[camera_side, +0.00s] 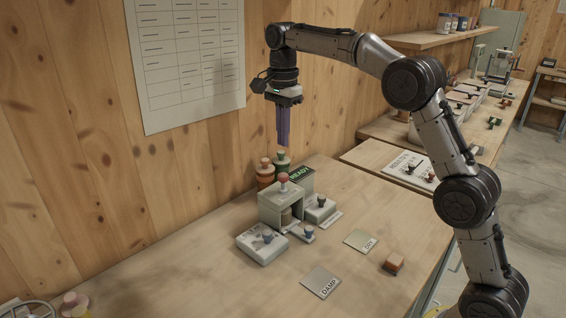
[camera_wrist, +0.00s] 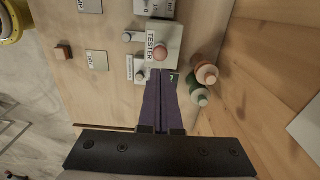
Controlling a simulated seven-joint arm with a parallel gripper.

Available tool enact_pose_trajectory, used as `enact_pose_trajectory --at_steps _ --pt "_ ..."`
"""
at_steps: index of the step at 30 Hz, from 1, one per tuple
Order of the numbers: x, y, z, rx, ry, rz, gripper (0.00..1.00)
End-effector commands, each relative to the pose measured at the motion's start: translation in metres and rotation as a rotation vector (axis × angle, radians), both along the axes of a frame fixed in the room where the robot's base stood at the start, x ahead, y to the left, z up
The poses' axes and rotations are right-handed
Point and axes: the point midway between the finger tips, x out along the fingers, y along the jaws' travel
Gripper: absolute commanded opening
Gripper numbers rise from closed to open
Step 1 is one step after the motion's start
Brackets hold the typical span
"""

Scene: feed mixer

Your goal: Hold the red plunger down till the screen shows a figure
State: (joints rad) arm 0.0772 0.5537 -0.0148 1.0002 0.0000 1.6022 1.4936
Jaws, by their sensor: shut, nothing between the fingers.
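The grey-green tester (camera_side: 283,205) stands on the wooden bench near the wall. Its red plunger (camera_side: 283,179) sticks up from the top; it also shows in the wrist view (camera_wrist: 160,52). The dark screen (camera_side: 301,173) behind the plunger reads READY in green, with no figure. It is partly hidden by my fingers in the wrist view (camera_wrist: 174,77). My gripper (camera_side: 283,144) is shut and empty, its long purple fingers pointing down. The fingertips are above the plunger in the side view, with a clear gap and no contact.
Orange and green containers (camera_side: 265,172) stand behind the tester by the wall. DAMP (camera_side: 321,282) and DRY (camera_side: 361,241) plates and a small brown block (camera_side: 393,264) lie right.

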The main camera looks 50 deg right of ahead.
Motion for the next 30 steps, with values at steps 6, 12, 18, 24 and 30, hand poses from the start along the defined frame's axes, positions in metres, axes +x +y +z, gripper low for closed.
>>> enact_pose_trajectory --at_steps 6,12,18,24,30 --pt "-0.001 0.0 -0.042 0.0 0.004 0.0 0.0" --pt "-0.001 0.0 -0.067 0.0 0.002 0.0 0.0" --pt "0.0 0.0 -0.076 0.0 0.0 0.0 0.0" --pt "0.0 0.0 -0.076 0.0 0.0 0.0 0.0" --pt "0.0 0.0 -0.083 0.0 0.003 0.0 0.0"
